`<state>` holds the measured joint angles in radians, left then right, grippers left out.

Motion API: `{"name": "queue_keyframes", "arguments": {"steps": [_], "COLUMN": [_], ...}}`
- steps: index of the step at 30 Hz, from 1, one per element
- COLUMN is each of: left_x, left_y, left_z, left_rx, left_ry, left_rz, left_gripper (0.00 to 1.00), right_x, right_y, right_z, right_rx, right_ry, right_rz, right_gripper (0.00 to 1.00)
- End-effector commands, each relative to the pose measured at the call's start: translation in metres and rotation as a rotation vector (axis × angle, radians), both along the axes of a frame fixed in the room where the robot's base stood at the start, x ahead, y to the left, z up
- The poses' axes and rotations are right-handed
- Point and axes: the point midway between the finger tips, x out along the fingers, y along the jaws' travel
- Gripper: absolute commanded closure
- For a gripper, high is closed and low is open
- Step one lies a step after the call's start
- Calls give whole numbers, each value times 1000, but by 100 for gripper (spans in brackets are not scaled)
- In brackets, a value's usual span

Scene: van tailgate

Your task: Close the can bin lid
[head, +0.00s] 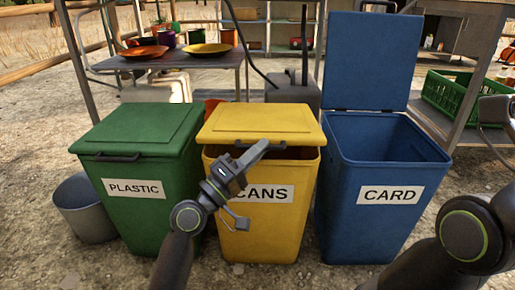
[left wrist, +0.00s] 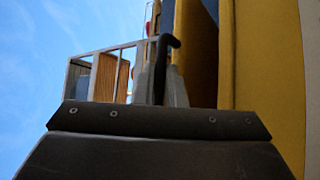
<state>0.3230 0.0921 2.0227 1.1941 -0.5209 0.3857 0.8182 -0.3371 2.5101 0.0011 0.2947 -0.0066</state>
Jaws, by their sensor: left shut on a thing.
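The yellow can bin (head: 262,222), labelled CANS, stands between the green and blue bins. Its lid (head: 262,122) is nearly down but slightly raised at the front, with a dark gap below the edge. In the left wrist view the dark hooked handle (left wrist: 172,42) shows by the finger ends, beside the yellow bin wall (left wrist: 268,70). My right arm is at the lower right; a grey part at the right edge may be its gripper, with fingertips not clear.
The green PLASTIC bin (head: 145,215) is shut on the left. The blue CARD bin (head: 365,225) on the right has its lid (head: 368,60) standing open. A grey bucket (head: 84,210) stands far left. A table (head: 175,60) with plates and a green crate (head: 455,100) are behind.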

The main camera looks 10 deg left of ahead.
Motion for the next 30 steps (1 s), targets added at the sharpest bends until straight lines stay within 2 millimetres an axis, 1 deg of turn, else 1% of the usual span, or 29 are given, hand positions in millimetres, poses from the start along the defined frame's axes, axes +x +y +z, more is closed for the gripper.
{"name": "queue_keyframes", "arguments": {"steps": [1, 13, 14, 15, 22, 26, 30], "left_x": [5, 5, 5, 5, 3, -5, -24], "left_y": [2, 2, 2, 2, 3, 10, 23], "left_z": [-8, -8, -8, -8, -8, -13, -23], "left_rx": [3, 2, 2, 2, 3, 4, 4], "left_ry": [15, 13, 13, 13, 13, 13, 13], "left_rz": [10, 11, 11, 11, 11, 13, 12], "left_gripper": [100, 100, 86, 80, 80, 80, 80], "right_x": [0, 0, 0, 1, 3, 3, 2], "right_y": [0, 0, 0, 0, 0, 0, 0], "right_z": [-2, -2, -2, -3, -3, -2, -1], "right_rx": [0, -3, -3, -3, -3, -3, -5], "right_ry": [-1, 2, 2, 3, 11, 11, 10], "right_rz": [-1, -3, -3, -3, -5, -6, -9], "right_gripper": [0, 0, 0, 0, 0, 0, 0]}}
